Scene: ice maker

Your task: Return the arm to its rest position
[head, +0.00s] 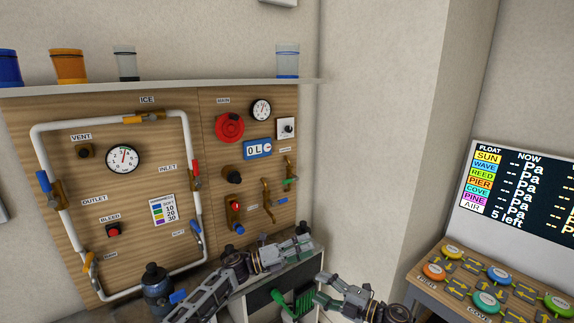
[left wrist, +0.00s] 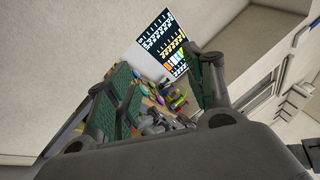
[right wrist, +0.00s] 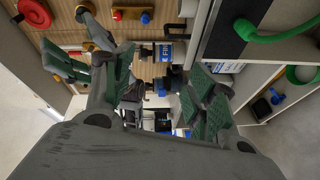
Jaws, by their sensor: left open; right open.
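My left gripper (head: 303,240) comes in from the left and is held in front of the lower right of the wooden panel. In the left wrist view its green-padded fingers (left wrist: 160,75) are spread, with nothing between them. My right gripper (head: 318,288) is lower and comes in from the right, in front of the dark cabinet opening. In the right wrist view its fingers (right wrist: 160,72) are apart and I see nothing held. The two grippers are close to each other in the head view; whether they touch I cannot tell.
The wooden panel (head: 175,120) carries white pipe (head: 110,112), valves, gauges and a red wheel (head: 229,127). A shelf (head: 200,83) above it holds several cups. A button table (head: 460,262) and a display board (head: 530,190) stand at right. A blue-black canister (head: 156,285) stands at lower left.

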